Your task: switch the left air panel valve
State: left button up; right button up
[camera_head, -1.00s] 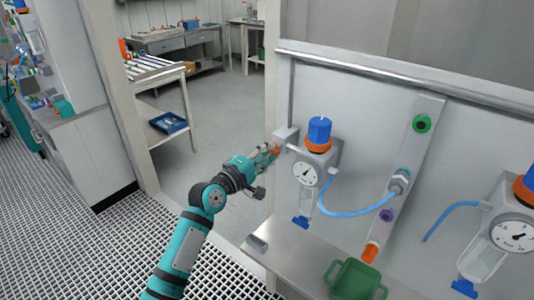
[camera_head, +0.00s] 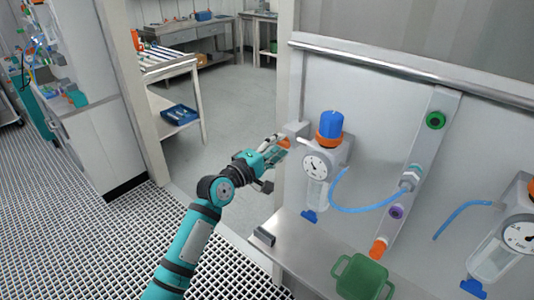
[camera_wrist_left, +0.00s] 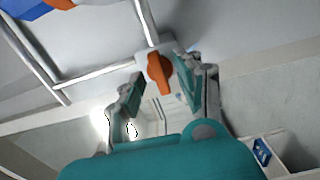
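The left air panel valve has an orange handle (camera_head: 284,143) on a grey block (camera_head: 296,130) at the left end of the air panel. The handle also shows in the left wrist view (camera_wrist_left: 159,72), upright and slightly tilted. My left gripper (camera_head: 276,147) is at the valve. In the left wrist view its two fingers (camera_wrist_left: 160,92) are spread on either side of the handle with a gap on both sides. Next to the valve is a regulator with a blue knob (camera_head: 330,125) and a round gauge (camera_head: 316,165). My right gripper does not show.
A green container (camera_head: 360,277) stands on the metal ledge (camera_head: 310,240) under the panel. A blue hose (camera_head: 365,209) runs from the regulator to the slanted manifold (camera_head: 419,160). A second regulator gauge (camera_head: 517,235) is at the right. Open floor lies left of the panel.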

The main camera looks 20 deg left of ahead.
pick_arm(q)
jog(key=v, duration=1.1)
jog(key=shift+s, duration=0.3)
notch_tip(320, 180, down, 25)
jog(key=a+m+g+y, duration=0.2)
jog(key=a+g+y, duration=0.1)
jog(key=g+y, duration=0.1)
jog(key=s+f+m+g, duration=0.2)
jog(key=s+f, duration=0.3)
jog(key=f, duration=0.3)
jog(key=s+f+m+g, duration=0.15)
jog(key=s+f, duration=0.25)
jog(key=f, duration=0.5)
jog(key=s+d+f+m+g+y, duration=0.2)
jog(key=s+f+m+g, duration=0.35)
jog(key=s+f, duration=1.3)
jog(key=s+d+f+m+g, duration=0.1)
jog(key=s+f+m, duration=0.1)
jog(key=s, duration=0.8)
jog(key=s+f+m+g, duration=0.2)
jog(key=s+m, duration=0.1)
jog(key=s, duration=0.7)
jog(key=shift+s+d+f, duration=0.15)
jog(key=shift+s+d, duration=0.15)
jog(key=shift+d, duration=0.1)
